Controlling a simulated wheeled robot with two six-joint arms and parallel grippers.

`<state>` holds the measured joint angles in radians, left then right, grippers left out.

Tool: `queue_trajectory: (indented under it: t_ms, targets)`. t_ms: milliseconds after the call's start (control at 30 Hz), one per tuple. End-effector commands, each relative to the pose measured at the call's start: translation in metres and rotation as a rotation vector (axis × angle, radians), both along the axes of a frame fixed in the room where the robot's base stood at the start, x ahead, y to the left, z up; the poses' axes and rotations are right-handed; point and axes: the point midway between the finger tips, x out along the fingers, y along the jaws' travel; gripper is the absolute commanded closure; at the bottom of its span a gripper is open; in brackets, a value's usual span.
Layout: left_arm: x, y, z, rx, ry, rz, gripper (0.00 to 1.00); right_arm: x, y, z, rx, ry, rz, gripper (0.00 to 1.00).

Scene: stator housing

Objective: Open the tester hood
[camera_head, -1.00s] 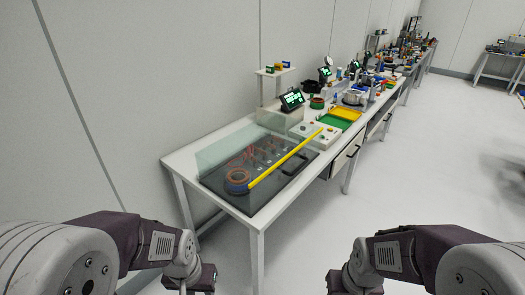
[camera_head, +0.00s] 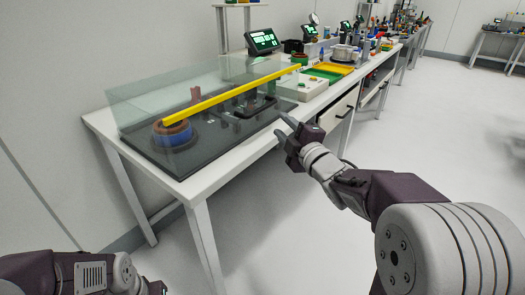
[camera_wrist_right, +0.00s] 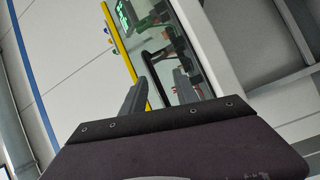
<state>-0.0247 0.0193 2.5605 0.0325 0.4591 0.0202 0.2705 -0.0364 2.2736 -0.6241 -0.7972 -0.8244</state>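The tester hood (camera_head: 150,95) is a clear panelled cover with a yellow bar (camera_head: 225,93) along its edge, over a dark base plate on the near end of the bench. The yellow bar also shows in the right wrist view (camera_wrist_right: 120,50). A black handle (camera_head: 257,107) stands at the front, right of the bar; I cannot tell exactly what it is fixed to. My right gripper (camera_head: 283,126) is open and empty, just off the bench's front edge, close to the handle; its two fingers (camera_wrist_right: 158,92) are apart. My left gripper (camera_head: 156,288) is cut off at the bottom edge.
A copper and blue ring part (camera_head: 173,133) sits under the hood. The white bench edge (camera_head: 235,172) runs below the gripper; the floor to the right is clear.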

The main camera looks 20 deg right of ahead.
Motion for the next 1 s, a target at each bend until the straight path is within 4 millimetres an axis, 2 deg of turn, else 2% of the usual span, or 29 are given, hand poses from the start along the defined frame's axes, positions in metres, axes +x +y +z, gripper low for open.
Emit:
queue_trajectory:
  t_ms: [33,133,367,500,733,833,1000]
  targets:
    - [0.0,0.0,-0.03,0.0,-0.001,0.0,0.64,-0.002,0.003,-0.013,-0.055,-0.065,0.026,0.64]
    - [0.0,0.0,-0.041,0.0,-0.001,0.0,0.64,-0.006,0.011,-0.003,-0.132,-0.153,0.067,0.64]
    - [0.0,0.0,-0.037,0.0,-0.002,0.0,0.64,-0.005,0.015,0.009,-0.163,-0.188,0.085,0.64]
    - [0.0,0.0,-0.033,0.0,-0.002,0.0,0.64,0.017,0.022,0.013,-0.161,-0.187,0.088,0.64]
    - [0.0,0.0,-0.042,0.0,-0.001,0.0,0.64,0.061,0.034,0.018,-0.16,-0.187,0.085,0.64]
    - [0.0,0.0,-0.042,0.0,-0.001,0.0,0.64,0.072,0.036,0.021,-0.16,-0.186,0.084,0.64]
    - [0.0,0.0,-0.042,0.0,-0.001,0.0,0.64,0.079,0.037,0.022,-0.159,-0.185,0.082,0.64]
